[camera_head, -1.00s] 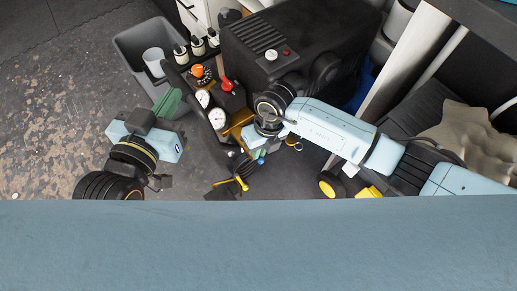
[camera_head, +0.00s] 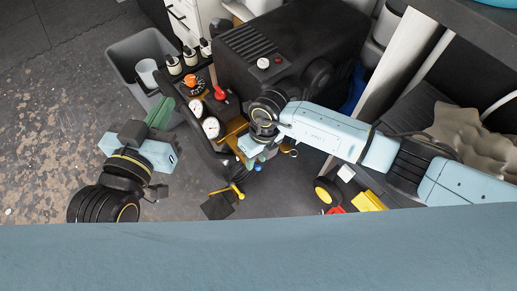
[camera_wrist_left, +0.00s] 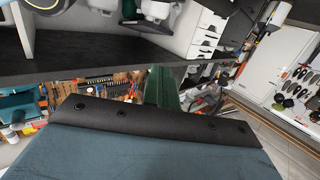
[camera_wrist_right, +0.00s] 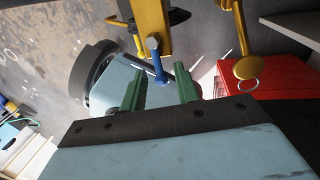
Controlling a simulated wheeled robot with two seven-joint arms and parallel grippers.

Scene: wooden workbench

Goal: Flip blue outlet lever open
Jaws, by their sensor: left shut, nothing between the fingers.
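The blue outlet lever (camera_wrist_right: 157,60) shows in the right wrist view as a small blue stem hanging from a brass fitting (camera_wrist_right: 150,22). In the head view it is a tiny blue spot (camera_head: 258,167) beside my right gripper. My right gripper (camera_wrist_right: 160,88) has its two green fingers apart, with the lever's lower end in line with the gap; I cannot tell if it is between them. The black machine (camera_head: 290,50) with gauges and a red knob stands behind. My left gripper (camera_head: 160,112) is shut and empty, left of the gauge panel.
A grey bin (camera_head: 125,62) stands at the back left. A brass lever with a ring (camera_wrist_right: 247,66) hangs right of the right fingers, near a red box (camera_wrist_right: 262,88). A yellow-handled part (camera_head: 232,190) sits below the panel. Open floor lies left of my left arm.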

